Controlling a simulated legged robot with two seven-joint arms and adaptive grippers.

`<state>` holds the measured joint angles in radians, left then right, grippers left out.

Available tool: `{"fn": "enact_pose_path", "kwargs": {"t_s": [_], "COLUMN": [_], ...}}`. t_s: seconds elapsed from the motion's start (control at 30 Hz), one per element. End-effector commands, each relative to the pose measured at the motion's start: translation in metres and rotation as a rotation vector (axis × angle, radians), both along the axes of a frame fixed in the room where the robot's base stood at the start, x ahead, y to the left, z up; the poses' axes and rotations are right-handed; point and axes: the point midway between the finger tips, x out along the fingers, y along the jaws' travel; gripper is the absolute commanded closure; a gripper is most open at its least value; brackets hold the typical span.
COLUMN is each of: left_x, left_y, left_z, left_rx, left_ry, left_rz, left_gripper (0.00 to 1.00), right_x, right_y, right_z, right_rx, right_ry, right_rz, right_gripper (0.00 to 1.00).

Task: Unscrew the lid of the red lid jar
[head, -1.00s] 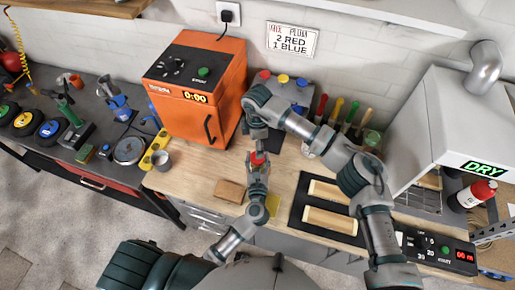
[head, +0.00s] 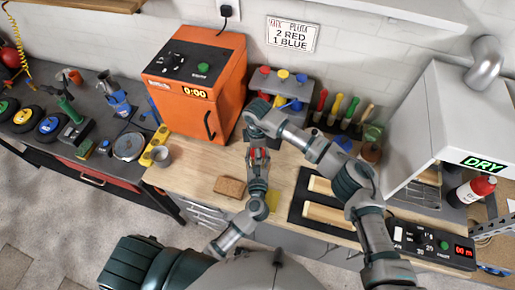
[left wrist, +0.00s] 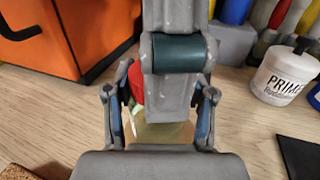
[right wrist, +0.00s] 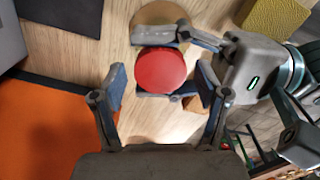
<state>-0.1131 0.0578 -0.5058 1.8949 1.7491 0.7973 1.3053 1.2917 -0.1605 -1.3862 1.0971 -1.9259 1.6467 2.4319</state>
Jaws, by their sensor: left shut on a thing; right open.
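The jar's round red lid (right wrist: 161,70) faces the camera in the right wrist view, and part of it shows in the left wrist view (left wrist: 137,82). My left gripper (head: 258,157) is shut on the red lid jar, with a finger on either side of it; the jar body is mostly hidden. My right gripper (right wrist: 163,95) is open above the jar, its fingers spread left and right of the lid and apart from it. My right arm covers much of the left wrist view.
An orange oven (head: 196,85) stands left of the jar. Behind are a grey stand with coloured caps (head: 283,78) and several brushes (head: 337,110). A brown block (head: 230,187) lies front left, a black tray with wooden pieces (head: 327,215) to the right. A white primer jar (left wrist: 282,76) stands nearby.

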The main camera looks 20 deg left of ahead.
Motion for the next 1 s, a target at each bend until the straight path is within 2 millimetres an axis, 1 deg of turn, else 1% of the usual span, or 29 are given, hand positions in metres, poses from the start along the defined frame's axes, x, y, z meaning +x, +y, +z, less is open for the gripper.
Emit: {"fn": "enact_pose_path", "kwargs": {"t_s": [0.03, 0.07, 0.1, 0.17, 0.2, 0.27, 0.4, 0.63, 0.7, 0.9, 0.93, 0.97, 1.0], "left_x": [-0.0012, -0.0012, -0.0012, -0.0012, -0.0012, -0.0012, -0.0012, -0.0012, -0.0012, -0.0013, -0.0013, -0.0013, -0.0013], "left_y": [0.0003, 0.0002, 0.0002, 0.0002, 0.0002, 0.0002, 0.0001, 0.0, -0.0001, -0.0003, -0.0003, -0.0003, -0.0003], "left_z": [-0.006, -0.006, -0.0061, -0.0061, -0.0061, -0.0061, -0.0061, -0.0061, -0.0061, -0.0061, -0.0061, -0.0061, -0.0061], "left_rx": [-0.001, -0.001, -0.001, -0.001, -0.001, 0.0, -0.001, 0.0, 0.0, -0.001, -0.001, -0.001, -0.001], "left_ry": [0.012, 0.012, 0.012, 0.012, 0.012, 0.012, 0.012, 0.012, 0.012, 0.012, 0.012, 0.012, 0.012], "left_rz": [0.001, 0.001, 0.001, 0.001, 0.001, 0.001, 0.001, 0.0, 0.0, 0.0, 0.0, 0.0, 0.0], "left_gripper": [1.0, 1.0, 1.0, 1.0, 1.0, 1.0, 1.0, 1.0, 1.0, 1.0, 1.0, 1.0, 1.0], "right_x": [0.0, 0.0, 0.0, 0.0, 0.0, 0.0001, 0.0002, 0.0005, 0.0004, 0.0004, 0.0004, 0.0004, 0.0004], "right_y": [0.0001, 0.0001, 0.0001, 0.0001, 0.0001, 0.0001, 0.0001, 0.0001, 0.0, -0.0001, -0.0001, -0.0001, -0.0001], "right_z": [-0.0004, -0.0004, -0.0004, -0.0004, -0.0004, -0.0004, -0.0004, -0.0003, -0.0004, -0.0005, -0.0005, -0.0005, -0.0005], "right_rx": [0.0, 0.0, 0.0, 0.0, 0.0, 0.0, 0.0, 0.001, 0.001, 0.002, 0.002, 0.002, 0.001], "right_ry": [0.0, 0.0, 0.0, 0.0, 0.0, 0.0, -0.001, -0.001, 0.001, 0.001, 0.001, 0.001, 0.0], "right_rz": [0.0, 0.0, 0.0, 0.0, 0.0, 0.0, 0.015, 0.275, 0.299, 0.298, 0.298, 0.298, 0.298], "right_gripper": [0.31, 0.38, 0.48, 0.63, 0.73, 0.88, 0.89, 0.89, 0.89, 0.89, 0.45, 0.38, 0.28]}}
